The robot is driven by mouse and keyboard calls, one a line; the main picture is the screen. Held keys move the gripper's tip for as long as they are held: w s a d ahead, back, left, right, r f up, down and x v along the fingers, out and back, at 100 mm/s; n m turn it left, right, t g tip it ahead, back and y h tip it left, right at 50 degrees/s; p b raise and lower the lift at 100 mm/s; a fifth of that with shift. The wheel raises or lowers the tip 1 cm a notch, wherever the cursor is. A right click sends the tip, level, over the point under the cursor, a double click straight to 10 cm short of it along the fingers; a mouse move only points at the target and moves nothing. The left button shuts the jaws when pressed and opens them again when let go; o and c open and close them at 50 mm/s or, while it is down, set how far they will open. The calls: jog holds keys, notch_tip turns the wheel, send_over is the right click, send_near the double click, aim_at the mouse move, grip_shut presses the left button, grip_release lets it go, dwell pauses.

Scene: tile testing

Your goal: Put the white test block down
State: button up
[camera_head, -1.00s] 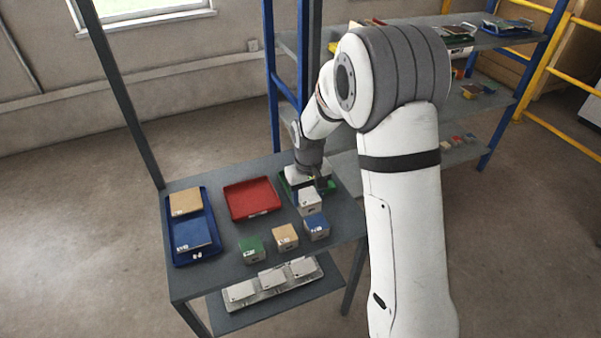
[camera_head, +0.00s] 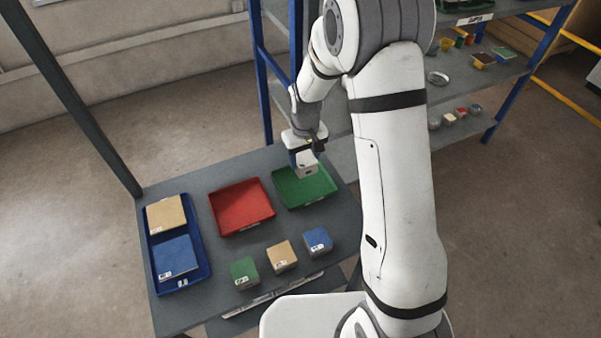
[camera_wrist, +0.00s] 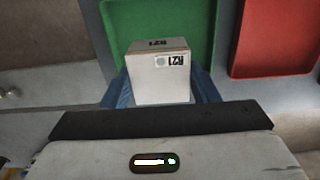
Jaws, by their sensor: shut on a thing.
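The white test block (camera_head: 306,168) is held between the fingers of my gripper (camera_head: 304,157). In the wrist view the white block (camera_wrist: 158,80) shows a label reading "R21", and the blue fingers of my gripper (camera_wrist: 160,92) close on its two sides. The green tray (camera_head: 318,190) lies under and beyond the block at the back right of the table. The green tray also fills the upper middle of the wrist view (camera_wrist: 200,25). I cannot tell from these views whether the block touches the tray.
A red tray (camera_head: 241,207) lies left of the green one. A blue tray (camera_head: 151,262) with a tan tile (camera_head: 165,215) and a blue tile (camera_head: 176,256) is at the left. Green (camera_head: 244,272), tan (camera_head: 282,256) and blue (camera_head: 318,241) blocks stand along the front. A shelf rack stands behind.

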jog(key=shift+s+a+f, duration=0.1)
jog(key=shift+a+f, duration=0.05)
jog(key=shift+f, duration=3.15)
jog(key=shift+f, duration=0.1)
jog(key=shift+f, duration=0.15)
jog(key=o, duration=0.9)
jog(key=shift+o, duration=0.2)
